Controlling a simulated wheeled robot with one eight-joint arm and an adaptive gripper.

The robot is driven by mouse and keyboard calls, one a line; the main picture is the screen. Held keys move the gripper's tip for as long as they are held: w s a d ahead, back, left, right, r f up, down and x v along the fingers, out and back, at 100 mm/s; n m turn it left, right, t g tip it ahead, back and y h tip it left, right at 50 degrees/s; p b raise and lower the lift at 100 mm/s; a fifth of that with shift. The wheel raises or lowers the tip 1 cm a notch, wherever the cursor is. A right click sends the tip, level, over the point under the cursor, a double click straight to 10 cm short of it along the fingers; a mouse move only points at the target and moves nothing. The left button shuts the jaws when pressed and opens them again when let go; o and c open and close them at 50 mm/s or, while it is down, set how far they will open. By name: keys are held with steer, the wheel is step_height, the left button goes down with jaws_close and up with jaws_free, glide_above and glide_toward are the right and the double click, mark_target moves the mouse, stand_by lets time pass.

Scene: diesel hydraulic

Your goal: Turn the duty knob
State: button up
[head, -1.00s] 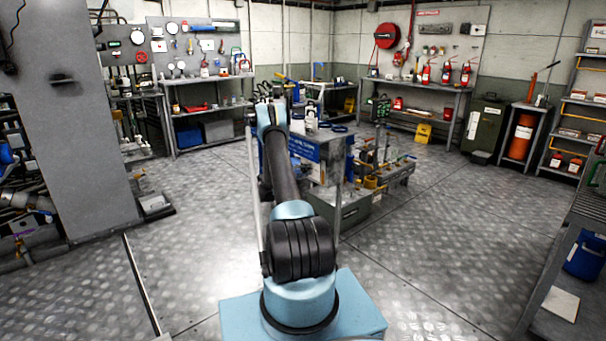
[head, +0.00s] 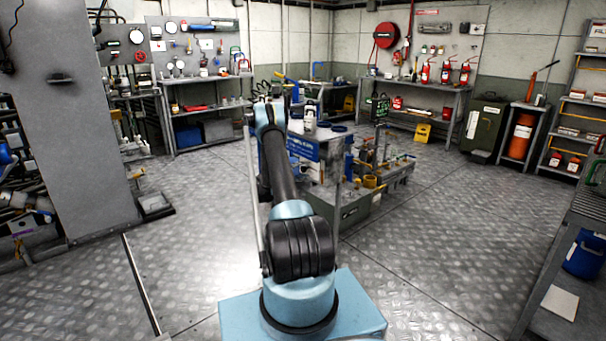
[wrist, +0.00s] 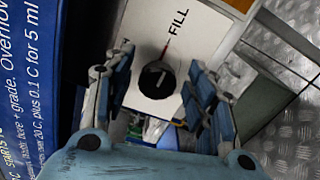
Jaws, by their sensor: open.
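The duty knob (wrist: 157,80) is a round black knob with a white pointer mark on a white panel (wrist: 140,38), in the middle of the wrist view. The word FILL and a thin red line are printed beyond it. My gripper (wrist: 160,58) is open, with one blue finger on each side of the knob. I cannot tell whether either finger touches it. In the head view, my gripper (head: 272,96) is small at the far end of the arm, near the bench with the blue sign. The knob cannot be made out there.
A blue sign (wrist: 38,80) with white text stands close on the left in the wrist view. In the head view, a grey cabinet (head: 65,130) stands at left and pipework (head: 380,170) lies right of the bench. The floor (head: 440,230) at right is clear.

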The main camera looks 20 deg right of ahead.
steer(key=v, duration=1.1)
steer(key=shift+r, duration=0.1)
steer(key=s+r+m+g+y, duration=0.2)
steer(key=s+r+y, duration=0.35)
steer(key=r, duration=0.95)
steer(key=s+a+r+y, duration=0.1)
steer(key=s+a+r, duration=0.15)
steer(key=s, duration=0.35)
steer(key=s+a+r+m+y, duration=0.1)
steer(key=s+r, duration=0.3)
steer(key=s, duration=0.3)
steer(key=s+a+r+y, duration=0.1)
steer(key=s+a+r, duration=0.15)
steer(key=s, duration=0.35)
steer(key=s+a+m+g+y, duration=0.1)
steer(key=s+a+y, duration=0.15)
steer(key=s, duration=0.75)
steer(key=s+a+m+g+y, duration=0.15)
steer(key=s+a, duration=0.25)
steer(key=s, duration=0.7)
steer(key=s+a+f+y, duration=0.2)
steer(key=s+a+f, duration=0.1)
steer(key=s, duration=0.6)
steer(key=s+a+f+y, duration=0.2)
steer(key=s+a+f, duration=0.2)
steer(key=s, duration=0.4)
steer(key=shift+s+a+f, duration=0.3)
steer(key=shift+s+a, duration=0.1)
steer(key=shift+a, duration=0.45)
